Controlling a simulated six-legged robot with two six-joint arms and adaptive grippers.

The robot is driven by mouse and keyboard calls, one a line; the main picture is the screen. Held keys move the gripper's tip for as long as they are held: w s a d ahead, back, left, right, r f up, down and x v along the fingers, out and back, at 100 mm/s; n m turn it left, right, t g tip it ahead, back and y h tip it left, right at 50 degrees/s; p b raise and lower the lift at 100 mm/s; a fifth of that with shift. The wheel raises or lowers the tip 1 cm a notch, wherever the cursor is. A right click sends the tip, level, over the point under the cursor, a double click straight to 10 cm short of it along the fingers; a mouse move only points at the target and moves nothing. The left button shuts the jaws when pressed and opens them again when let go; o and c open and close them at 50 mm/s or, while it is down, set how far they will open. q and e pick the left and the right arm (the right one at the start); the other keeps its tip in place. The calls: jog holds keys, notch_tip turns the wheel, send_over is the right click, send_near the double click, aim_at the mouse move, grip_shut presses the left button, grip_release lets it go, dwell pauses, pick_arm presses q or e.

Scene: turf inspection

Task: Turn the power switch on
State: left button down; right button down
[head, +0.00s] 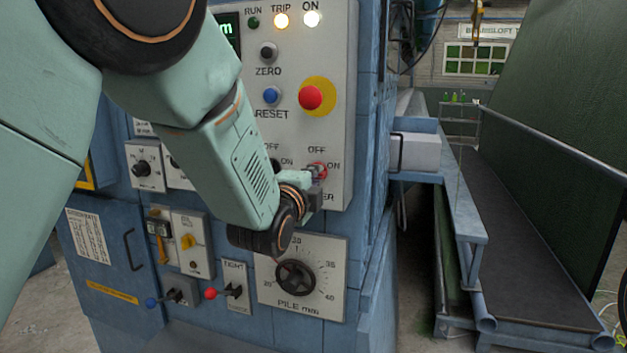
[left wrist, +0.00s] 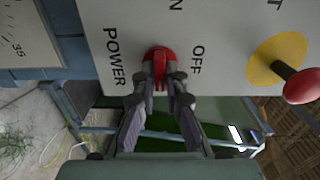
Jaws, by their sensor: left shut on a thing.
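The power switch, a red rotary knob (head: 317,170), sits low at the right of the grey control panel (head: 341,95). OFF is printed above it and ON to its right. In the left wrist view the red knob (left wrist: 158,62) lies between the fingertips of my left gripper (left wrist: 160,80), which is shut on it. Its ridge runs level across the panel. In the head view my left gripper (head: 312,185) reaches the knob from the left and covers part of the POWER label. The ON lamp (head: 311,18) glows white. My right gripper is not in view.
A red mushroom button (head: 310,97) on a yellow disc stands above the switch. The TRIP lamp (head: 282,20) glows amber and a green display (head: 230,30) is lit. A pile dial (head: 296,276) lies below. A grey box (head: 415,152) juts out at the right.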

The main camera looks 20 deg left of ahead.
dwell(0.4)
pick_arm(q)
jog(key=c, duration=1.4)
grip_release()
jog(key=s, duration=1.2)
jog(key=shift+a, duration=0.2)
